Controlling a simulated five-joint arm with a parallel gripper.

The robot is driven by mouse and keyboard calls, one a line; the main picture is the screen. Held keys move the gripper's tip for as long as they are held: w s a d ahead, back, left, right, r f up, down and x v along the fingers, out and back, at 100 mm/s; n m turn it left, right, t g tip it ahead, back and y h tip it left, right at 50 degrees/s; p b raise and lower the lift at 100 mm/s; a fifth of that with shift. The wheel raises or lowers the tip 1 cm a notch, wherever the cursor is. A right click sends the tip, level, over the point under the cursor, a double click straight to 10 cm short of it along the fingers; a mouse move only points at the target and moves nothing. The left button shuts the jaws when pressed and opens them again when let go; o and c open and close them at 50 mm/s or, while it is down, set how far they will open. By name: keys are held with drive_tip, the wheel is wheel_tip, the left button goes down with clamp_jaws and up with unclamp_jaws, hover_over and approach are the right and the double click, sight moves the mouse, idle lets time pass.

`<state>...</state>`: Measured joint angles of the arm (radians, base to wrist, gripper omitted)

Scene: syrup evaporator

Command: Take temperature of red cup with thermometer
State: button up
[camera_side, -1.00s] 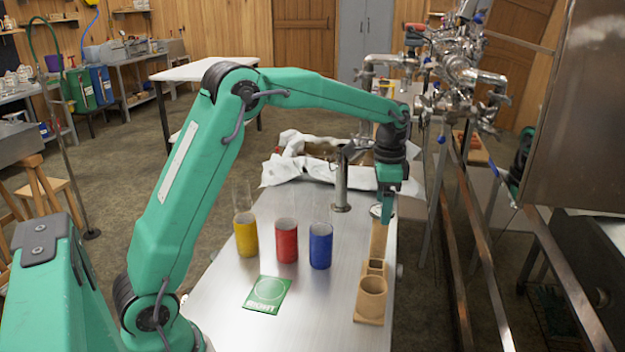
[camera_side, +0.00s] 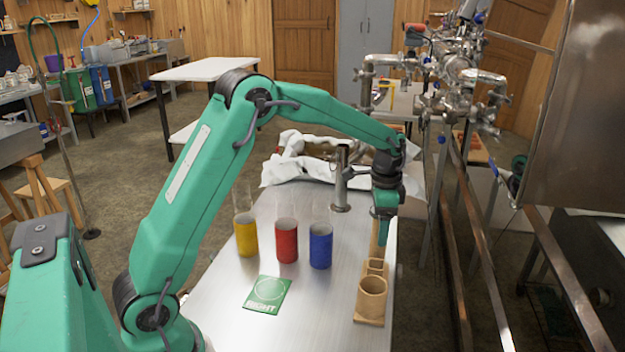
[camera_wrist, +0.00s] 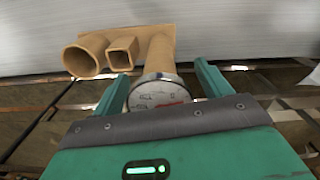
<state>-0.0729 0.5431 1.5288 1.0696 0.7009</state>
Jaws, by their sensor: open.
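The red cup (camera_side: 286,242) stands upright on the metal table, between the yellow cup (camera_side: 246,235) and the blue cup (camera_side: 320,246). The thermometer (camera_wrist: 158,90) shows its round white dial in the wrist view, at the tall tube of the tan holder (camera_wrist: 160,54). The holder also stands at the table's right edge in the side view (camera_side: 370,308). My gripper (camera_wrist: 160,84) is open, with one finger on each side of the dial. I cannot tell whether the fingers touch it. In the side view my gripper hides the dial.
A green card marked "RIGHT" (camera_side: 267,295) lies in front of the cups. A metal cylinder (camera_side: 341,182) and white cloth (camera_side: 300,172) are at the table's far end. Pipes and valves (camera_side: 470,85) stand beyond the table on the right.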

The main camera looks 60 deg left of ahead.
idle(0.4)
drive_tip(key=c, duration=0.9)
drive_tip(key=shift+r, duration=0.1)
wheel_tip(320, 180, up, 18)
idle(0.3)
idle(0.5)
